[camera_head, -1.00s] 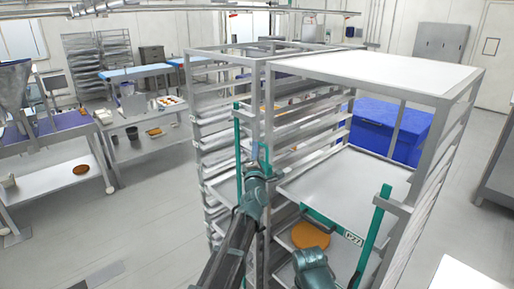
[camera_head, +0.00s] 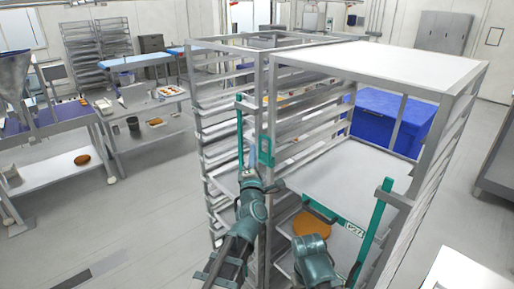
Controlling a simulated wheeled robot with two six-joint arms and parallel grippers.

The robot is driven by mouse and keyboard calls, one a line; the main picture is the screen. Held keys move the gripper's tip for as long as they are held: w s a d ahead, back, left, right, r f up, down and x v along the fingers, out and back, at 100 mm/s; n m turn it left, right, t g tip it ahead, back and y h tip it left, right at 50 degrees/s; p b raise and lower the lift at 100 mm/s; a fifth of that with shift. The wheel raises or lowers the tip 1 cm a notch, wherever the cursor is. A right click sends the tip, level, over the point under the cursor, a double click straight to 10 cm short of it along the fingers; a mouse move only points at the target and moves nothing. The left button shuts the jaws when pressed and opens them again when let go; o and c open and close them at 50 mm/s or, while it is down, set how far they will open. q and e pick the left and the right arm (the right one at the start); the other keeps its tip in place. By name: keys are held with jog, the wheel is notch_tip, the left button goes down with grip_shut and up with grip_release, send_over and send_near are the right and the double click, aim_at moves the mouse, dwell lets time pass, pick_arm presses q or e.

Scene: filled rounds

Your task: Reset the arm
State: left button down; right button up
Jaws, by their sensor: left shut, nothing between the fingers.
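My left arm comes in from the bottom, and its left gripper (camera_head: 257,160) points up and away in front of the near rack's left post. It is shut and empty. A teal loop stands close to its tip; I cannot tell whether they touch. My right arm (camera_head: 315,262) shows only as a teal link at the bottom, in front of the near rack (camera_head: 452,110); its gripper is not in view. An orange-brown round (camera_head: 312,224) lies on a lower tray inside that rack, partly hidden by a teal crossbar and my right arm.
Teal uprights (camera_head: 375,228) stand at the near rack's front. A second rack (camera_head: 205,110) adjoins it at left. A blue bin (camera_head: 385,118) stands behind. Steel tables (camera_head: 45,172) with trays and rounds are at left. The floor (camera_head: 150,215) between tables and racks is clear.

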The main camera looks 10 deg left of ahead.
pick_arm(q)
jog(key=s+d+f+m+g+h, duration=0.2)
jog(key=d+f+m+g+h, duration=0.15)
jog(key=f+m, duration=0.45)
jog(key=s+d+f+m+g+h, duration=0.25)
jog(key=f+m+g, duration=0.25)
jog(key=f+m, duration=0.25)
jog(key=s+a+f+m+g+y, duration=0.1)
jog(key=s+a+f+m+g, duration=0.4)
jog(key=s, duration=0.5)
jog(key=s+a+f+m+g+y, duration=0.2)
jog(key=s+a+f+m+g, duration=0.1)
jog(key=s+f+g, duration=0.5)
jog(key=s+d+f+m+b, duration=0.1)
jog(key=s+d+f+b, duration=0.2)
jog(key=f+b, duration=0.6)
jog(key=s+d+f+m+b, duration=0.2)
jog(key=s+d+f+b, duration=0.2)
jog(key=d+f+b, duration=0.3)
notch_tip(320, 180, down, 2)
jog(key=b, duration=0.2)
jog(key=shift+s+d+y+b, duration=0.15)
jog(key=shift+d+y+b, duration=0.15)
jog(key=shift+y+b, duration=0.1)
